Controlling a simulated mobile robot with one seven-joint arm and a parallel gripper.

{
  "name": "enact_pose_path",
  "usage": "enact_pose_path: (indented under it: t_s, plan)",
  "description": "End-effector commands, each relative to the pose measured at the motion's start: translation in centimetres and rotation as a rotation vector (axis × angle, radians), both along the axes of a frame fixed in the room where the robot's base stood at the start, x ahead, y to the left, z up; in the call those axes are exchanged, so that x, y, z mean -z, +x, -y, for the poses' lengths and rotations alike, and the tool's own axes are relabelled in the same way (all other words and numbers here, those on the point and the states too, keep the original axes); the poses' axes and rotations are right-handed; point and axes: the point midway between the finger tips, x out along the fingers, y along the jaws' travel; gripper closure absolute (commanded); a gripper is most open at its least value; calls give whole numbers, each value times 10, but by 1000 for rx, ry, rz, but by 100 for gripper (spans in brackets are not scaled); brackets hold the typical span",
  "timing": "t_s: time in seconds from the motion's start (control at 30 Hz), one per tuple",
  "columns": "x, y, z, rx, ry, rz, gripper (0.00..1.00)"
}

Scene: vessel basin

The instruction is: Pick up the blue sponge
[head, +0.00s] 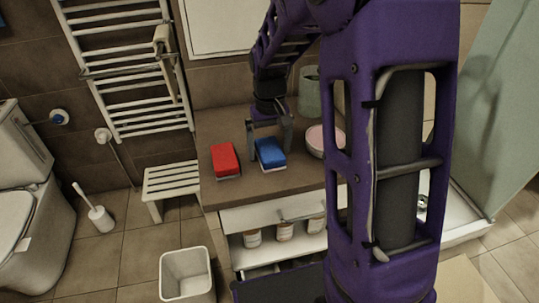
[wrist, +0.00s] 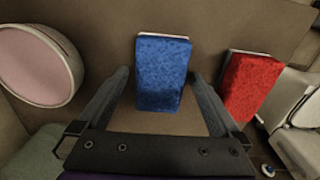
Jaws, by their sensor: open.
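The blue sponge (head: 270,153) lies on the brown counter (head: 245,190), with a pale layer at its edge. In the wrist view the blue sponge (wrist: 162,75) sits between the two fingers of my gripper (wrist: 160,78). The fingers are apart, one on each side of it, with a gap still showing on the left. In the head view my gripper (head: 270,140) is over the sponge from behind. Whether the fingers touch the sponge cannot be told.
A red sponge (head: 225,159) lies just left of the blue one; it also shows in the wrist view (wrist: 252,86). A round bowl (head: 316,143) with a pink inside stands to the right. A grey-green container (head: 308,95) stands behind. The counter's front strip is clear.

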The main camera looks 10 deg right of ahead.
Motion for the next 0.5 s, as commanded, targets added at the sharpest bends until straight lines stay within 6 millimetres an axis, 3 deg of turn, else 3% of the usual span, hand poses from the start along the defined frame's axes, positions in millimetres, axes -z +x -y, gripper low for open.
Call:
enact_pose_path:
  t_s: [0.3, 0.5]
  plan:
    - [6, 0, 0, 0, 0, 1, 2]
    - [5, 0, 0, 0, 0, 1, 38]
